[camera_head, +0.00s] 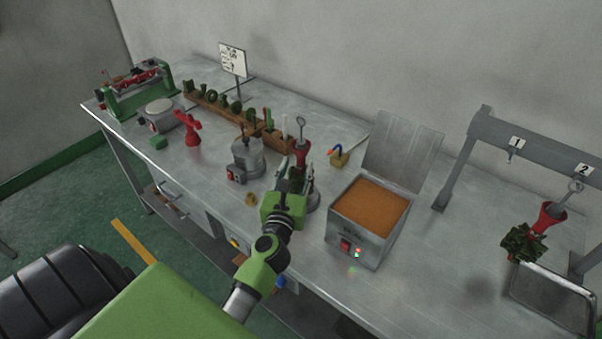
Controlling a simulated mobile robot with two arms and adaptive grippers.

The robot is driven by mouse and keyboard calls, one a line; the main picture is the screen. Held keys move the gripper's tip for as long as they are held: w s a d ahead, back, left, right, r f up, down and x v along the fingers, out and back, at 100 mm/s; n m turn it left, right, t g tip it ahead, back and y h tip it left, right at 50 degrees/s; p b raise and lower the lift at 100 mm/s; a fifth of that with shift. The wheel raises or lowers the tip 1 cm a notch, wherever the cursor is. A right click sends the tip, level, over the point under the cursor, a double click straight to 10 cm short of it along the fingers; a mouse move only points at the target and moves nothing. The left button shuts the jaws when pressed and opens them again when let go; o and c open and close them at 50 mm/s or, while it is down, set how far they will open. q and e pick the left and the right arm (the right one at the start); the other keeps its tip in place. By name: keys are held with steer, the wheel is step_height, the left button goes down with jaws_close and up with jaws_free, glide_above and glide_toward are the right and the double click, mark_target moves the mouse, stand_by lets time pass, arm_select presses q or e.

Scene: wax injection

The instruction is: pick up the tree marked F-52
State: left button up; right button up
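A tree (300,150) with a red cone base and a metal ring on top stands mid-table, its dark green wax lower down and partly hidden by my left gripper. My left gripper (296,181) is at this tree, its fingers on either side of the green part as seen here. I cannot tell whether they touch it. A second tree (523,241), also with a red cone and dark green wax, hangs tilted at the rack position marked 2 on the right. No F-52 mark is readable on either tree. My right gripper is not in view.
An open box of orange-brown wax (341,220) stands right of my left gripper, lid raised. A metal pot (247,160) is on its left. The grey rack (535,143) and a metal tray (552,297) are at right. Bare tabletop (430,270) lies between box and tray.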

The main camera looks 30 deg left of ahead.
mark_target(300, 161)
arm_select(q)
steer(key=x, duration=0.4)
steer(key=shift+w+d, duration=0.15)
steer(key=shift+w, duration=0.1)
steer(key=shift+s+r, duration=0.1)
steer(key=c, duration=0.3)
jaws_close()
steer(key=shift+r+p, duration=0.15)
steer(key=shift+p, duration=0.15)
